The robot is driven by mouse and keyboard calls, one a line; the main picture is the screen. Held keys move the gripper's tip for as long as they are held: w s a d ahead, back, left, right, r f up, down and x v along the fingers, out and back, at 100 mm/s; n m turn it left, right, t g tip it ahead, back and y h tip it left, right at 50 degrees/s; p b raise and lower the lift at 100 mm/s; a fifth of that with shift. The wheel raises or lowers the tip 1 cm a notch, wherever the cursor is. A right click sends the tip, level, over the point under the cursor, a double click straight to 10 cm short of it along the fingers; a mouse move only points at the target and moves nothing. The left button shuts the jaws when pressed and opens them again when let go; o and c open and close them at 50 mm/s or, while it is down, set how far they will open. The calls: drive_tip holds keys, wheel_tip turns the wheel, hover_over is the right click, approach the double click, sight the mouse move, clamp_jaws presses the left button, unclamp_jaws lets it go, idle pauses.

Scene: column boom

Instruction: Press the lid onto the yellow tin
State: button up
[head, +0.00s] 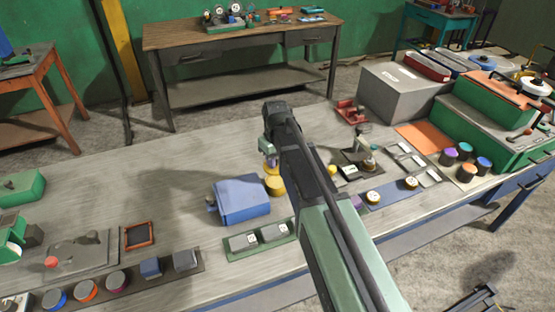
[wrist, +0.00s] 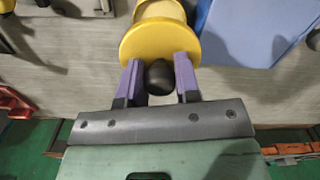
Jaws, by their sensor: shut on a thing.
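The yellow lid (wrist: 150,42) with a black knob (wrist: 161,78) shows in the wrist view. My gripper (wrist: 160,75) has its two purple fingers shut on the knob, one on each side. The yellow tin (wrist: 162,9) shows just beyond the lid, partly hidden by it. I cannot tell whether lid and tin touch. In the head view the yellow tin (head: 275,186) stands on the workbench right of a blue box, and my gripper (head: 268,156) is above it, partly hidden by my arm.
The blue box (head: 240,200) stands close beside the tin; it also shows in the wrist view (wrist: 250,30). Grey blocks on a green tray (head: 258,240) lie in front.

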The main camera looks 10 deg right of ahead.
drive_tip(key=shift+f+b, duration=2.65)
drive_tip(key=shift+f, duration=0.3)
drive_tip(key=shift+f, duration=0.15)
drive_tip(key=o, duration=1)
drive_tip(key=shift+o, duration=0.4)
drive_tip(key=o, duration=0.4)
